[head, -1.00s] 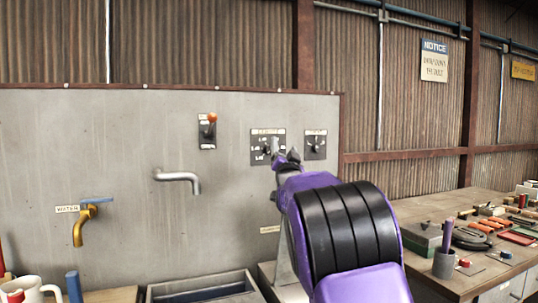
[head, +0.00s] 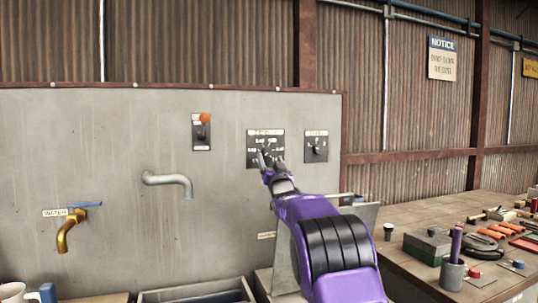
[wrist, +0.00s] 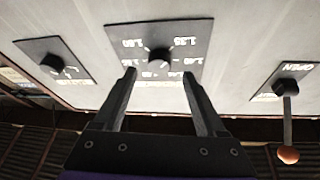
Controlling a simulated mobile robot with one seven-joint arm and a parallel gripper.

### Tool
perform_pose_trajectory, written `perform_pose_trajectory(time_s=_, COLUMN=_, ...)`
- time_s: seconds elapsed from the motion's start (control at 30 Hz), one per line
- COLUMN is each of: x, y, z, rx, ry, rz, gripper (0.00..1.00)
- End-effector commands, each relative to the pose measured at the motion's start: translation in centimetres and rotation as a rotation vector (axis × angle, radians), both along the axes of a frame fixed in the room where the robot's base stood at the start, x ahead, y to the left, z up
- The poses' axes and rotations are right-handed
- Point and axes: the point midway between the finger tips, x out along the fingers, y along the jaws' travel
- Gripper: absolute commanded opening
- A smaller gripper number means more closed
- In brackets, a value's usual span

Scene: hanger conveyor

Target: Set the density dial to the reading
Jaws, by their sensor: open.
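The density dial is a round black knob (wrist: 158,56) on a dark square plate with white numbers such as 1.30 and 1.35. Its plate (head: 279,134) is on the grey wall panel in the head view, with the knob largely hidden behind my gripper. My gripper (head: 270,163) is open in front of the plate's lower part. In the wrist view the numbers appear upside down, and the fingers of my gripper (wrist: 160,73) point at the dial with the knob between and just beyond their tips. I see no contact. The knob's setting and the wanted reading are not legible.
A smaller dial (head: 316,146) is right of the density dial. An orange-knobbed lever (head: 202,132) is to its left. A grey spout (head: 168,180) and a yellow water tap (head: 68,230) project from the panel. A cluttered workbench (head: 400,262) stands at right.

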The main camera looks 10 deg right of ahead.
Motion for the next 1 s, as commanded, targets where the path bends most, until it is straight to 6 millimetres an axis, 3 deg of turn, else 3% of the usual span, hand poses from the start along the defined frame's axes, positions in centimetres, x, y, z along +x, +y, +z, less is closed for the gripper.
perform_pose_trajectory(time_s=0.3, x=2.6, y=0.1, z=1.1, rx=0.000, ry=0.000, rz=0.000, gripper=0.73)
perform_pose_trajectory(time_s=0.77, x=3.1, y=0.1, z=1.3, rx=0.000, ry=0.000, rz=-0.001, gripper=0.73)
perform_pose_trajectory(time_s=1.0, x=3.1, y=0.2, z=1.3, rx=0.000, ry=0.000, rz=-0.001, gripper=0.34)
